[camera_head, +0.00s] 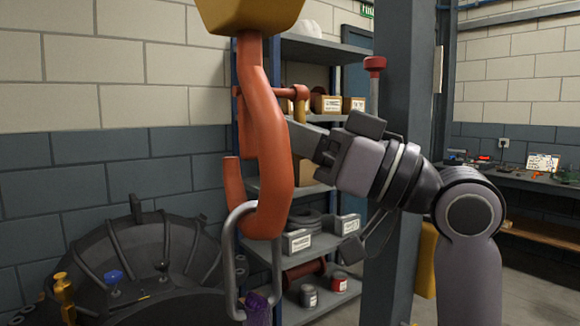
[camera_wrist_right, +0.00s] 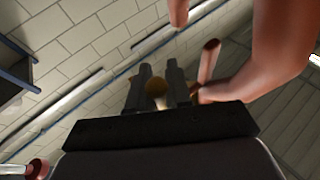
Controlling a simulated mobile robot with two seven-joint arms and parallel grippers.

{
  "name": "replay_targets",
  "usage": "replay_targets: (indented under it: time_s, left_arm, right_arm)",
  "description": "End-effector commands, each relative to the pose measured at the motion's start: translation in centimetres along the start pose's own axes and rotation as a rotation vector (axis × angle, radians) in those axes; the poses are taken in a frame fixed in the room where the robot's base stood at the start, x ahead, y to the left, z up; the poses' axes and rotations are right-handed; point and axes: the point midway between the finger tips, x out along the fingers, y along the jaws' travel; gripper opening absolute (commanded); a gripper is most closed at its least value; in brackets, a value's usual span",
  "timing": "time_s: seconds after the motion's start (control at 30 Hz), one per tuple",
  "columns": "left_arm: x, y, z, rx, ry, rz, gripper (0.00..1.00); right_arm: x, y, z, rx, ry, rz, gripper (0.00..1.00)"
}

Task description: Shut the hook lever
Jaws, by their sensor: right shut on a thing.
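The orange-red hook (camera_head: 273,150) hangs from a yellow block (camera_head: 248,14) and also shows large in the wrist view (camera_wrist_right: 283,45). A grey metal link (camera_head: 231,262) hangs in its bowl. An orange crossbar lever (camera_head: 284,91) crosses the hook's upper shank and carries a brass-coloured grip at its right end (camera_head: 300,108). My right gripper (camera_head: 299,121) comes from the right and is shut on that brass grip, whose round end shows between the fingers in the wrist view (camera_wrist_right: 157,92). An orange arm hangs from the crossbar's left, partly behind the hook. My left gripper is not in view.
A dark round casing (camera_head: 130,262) stands at lower left, with a purple piece (camera_head: 258,308) below the link. Shelves (camera_head: 318,48) with boxes stand behind the hook. A grey pillar (camera_head: 405,90) rises behind my right arm.

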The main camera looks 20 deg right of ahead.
Motion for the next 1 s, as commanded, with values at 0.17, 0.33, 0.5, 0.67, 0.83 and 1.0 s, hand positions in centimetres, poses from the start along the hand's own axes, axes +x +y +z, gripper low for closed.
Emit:
replay_targets:
  time_s: [0.17,0.33,0.5,0.67,0.83,1.0]
  left_arm:
    - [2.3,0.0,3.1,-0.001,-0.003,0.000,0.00]
    - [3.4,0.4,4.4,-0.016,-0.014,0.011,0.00]
    - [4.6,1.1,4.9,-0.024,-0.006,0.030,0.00]
    - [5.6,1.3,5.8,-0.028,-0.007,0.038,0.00]
    - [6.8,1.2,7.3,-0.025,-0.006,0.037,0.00]
    - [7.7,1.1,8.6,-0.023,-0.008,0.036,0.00]
  right_arm:
    - [0.3,0.4,0.8,-0.083,0.134,-0.034,0.00]
    - [0.8,0.6,0.6,-0.146,0.236,-0.061,0.00]
    - [1.1,0.8,0.4,-0.198,0.322,-0.082,0.00]
    - [1.4,0.9,0.2,-0.239,0.390,-0.100,0.00]
    - [1.6,1.0,-0.1,-0.273,0.446,-0.114,0.00]
    - [1.8,1.0,-0.4,-0.296,0.485,-0.125,0.00]
